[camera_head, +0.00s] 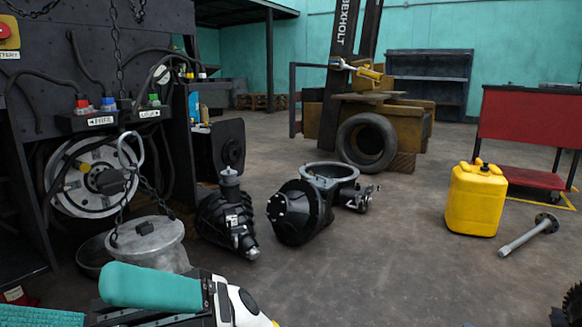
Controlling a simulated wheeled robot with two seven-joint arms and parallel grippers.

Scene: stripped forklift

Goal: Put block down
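I cannot tell which thing is the task's block. A brown wooden block (402,163) lies on the floor beside the black tyre at the back. No block shows in a gripper. I cannot make out fingertips of either gripper.
A metal pot (150,246) hangs from or stands under a chain at the left. Black machine parts (294,211) stand mid-floor. A yellow canister (475,200), a metal shaft (528,236) and a red cart (529,115) are at the right. The front middle floor is clear.

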